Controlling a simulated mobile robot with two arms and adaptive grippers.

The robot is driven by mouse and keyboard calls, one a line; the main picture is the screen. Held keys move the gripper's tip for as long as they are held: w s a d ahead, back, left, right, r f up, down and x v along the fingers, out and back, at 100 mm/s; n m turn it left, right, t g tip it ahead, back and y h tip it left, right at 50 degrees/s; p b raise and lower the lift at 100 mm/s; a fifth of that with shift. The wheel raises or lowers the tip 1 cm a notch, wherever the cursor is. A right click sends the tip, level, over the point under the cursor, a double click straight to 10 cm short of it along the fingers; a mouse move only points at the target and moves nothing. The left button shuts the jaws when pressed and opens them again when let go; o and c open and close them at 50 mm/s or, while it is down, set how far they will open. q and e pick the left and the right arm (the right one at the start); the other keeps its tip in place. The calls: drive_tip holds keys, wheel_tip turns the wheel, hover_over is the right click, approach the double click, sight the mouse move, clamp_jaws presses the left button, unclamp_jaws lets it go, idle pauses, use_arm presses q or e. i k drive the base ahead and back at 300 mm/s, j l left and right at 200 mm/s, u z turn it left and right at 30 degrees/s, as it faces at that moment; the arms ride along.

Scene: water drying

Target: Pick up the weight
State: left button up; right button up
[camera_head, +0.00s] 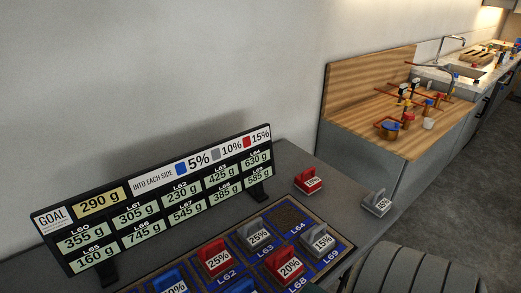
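Several weights with handles and percent labels are in the head view. A red weight labelled 15% (308,182) stands on the grey table behind the board. A grey weight (378,205), its label seeming to read 45%, stands near the table's right edge. On the blue slotted board (335,268) are a red 25% weight (216,260), a grey 25% weight (257,236), a red 20% weight (287,266) and a grey 15% weight (319,242). Blue weights (172,284) are partly cut off at the bottom edge. Slot L64 (290,215) is empty.
A sign (160,205) showing a 290 g goal stands along the table's back by the wall. The grey table (345,212) has free room right of the board. A wooden-topped counter (385,100) stands beyond. A dark rounded ribbed shape fills the lower right.

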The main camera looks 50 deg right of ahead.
sight(216, 259)
drive_tip(key=z, duration=1.05)
drive_tip(key=k+l+u, duration=0.1)
drive_tip(key=u, duration=0.2)
drive_tip(key=k+l+u, duration=0.2)
drive_tip(key=u, duration=0.15)
